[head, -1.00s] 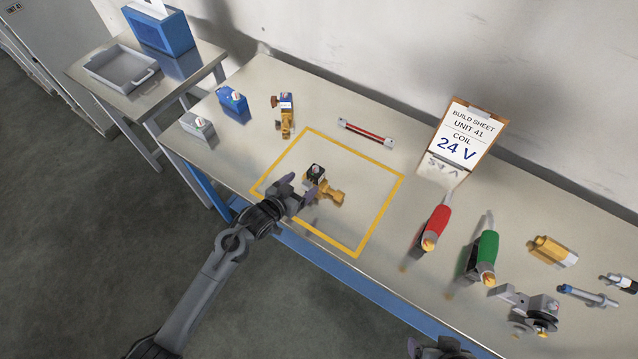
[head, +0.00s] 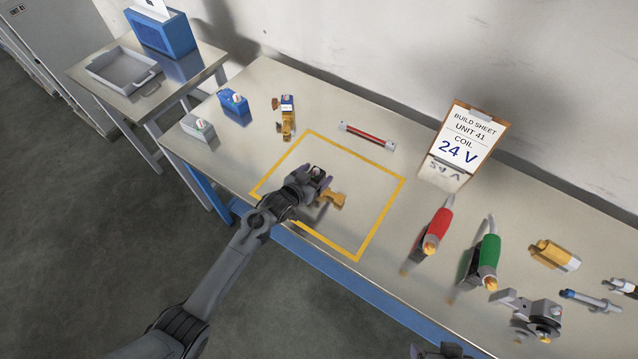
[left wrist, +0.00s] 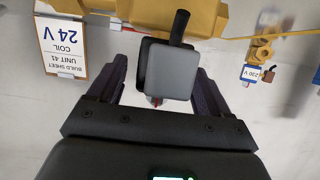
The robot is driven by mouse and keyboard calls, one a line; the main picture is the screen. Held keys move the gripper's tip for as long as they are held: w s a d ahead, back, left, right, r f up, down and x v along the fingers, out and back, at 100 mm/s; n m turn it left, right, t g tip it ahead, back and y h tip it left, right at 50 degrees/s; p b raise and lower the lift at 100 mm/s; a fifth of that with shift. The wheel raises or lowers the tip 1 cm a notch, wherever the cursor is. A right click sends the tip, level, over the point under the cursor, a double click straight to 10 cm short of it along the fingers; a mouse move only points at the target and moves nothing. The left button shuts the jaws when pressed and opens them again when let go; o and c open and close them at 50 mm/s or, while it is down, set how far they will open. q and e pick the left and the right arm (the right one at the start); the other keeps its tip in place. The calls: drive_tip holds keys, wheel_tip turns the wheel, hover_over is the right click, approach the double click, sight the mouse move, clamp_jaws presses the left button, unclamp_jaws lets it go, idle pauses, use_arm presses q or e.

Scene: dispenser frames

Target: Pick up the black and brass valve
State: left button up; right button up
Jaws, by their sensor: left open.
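The black and brass valve (head: 332,198) lies inside the yellow outlined square on the bench. Its brass body points to the lower right, and its black block is at the upper left end. My left gripper (head: 314,188) is open at the block end of the valve and partly hides it. In the left wrist view the black block (left wrist: 172,70) shows between the two open fingers, with the brass body beyond it. I cannot tell whether the fingers touch it. A dark part of my right arm shows at the bottom edge; its jaws cannot be made out.
Another brass valve (head: 287,118) with a blue-and-white block, a blue block (head: 233,102) and a grey block (head: 198,128) stand at left. A red-handled tool (head: 438,229), a green-handled tool (head: 489,258) and a clipboard (head: 459,146) are at right. The square is otherwise clear.

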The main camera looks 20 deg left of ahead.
use_arm(q)
drive_tip(key=c, duration=1.3)
clamp_jaws()
drive_tip(key=shift+r, duration=0.25)
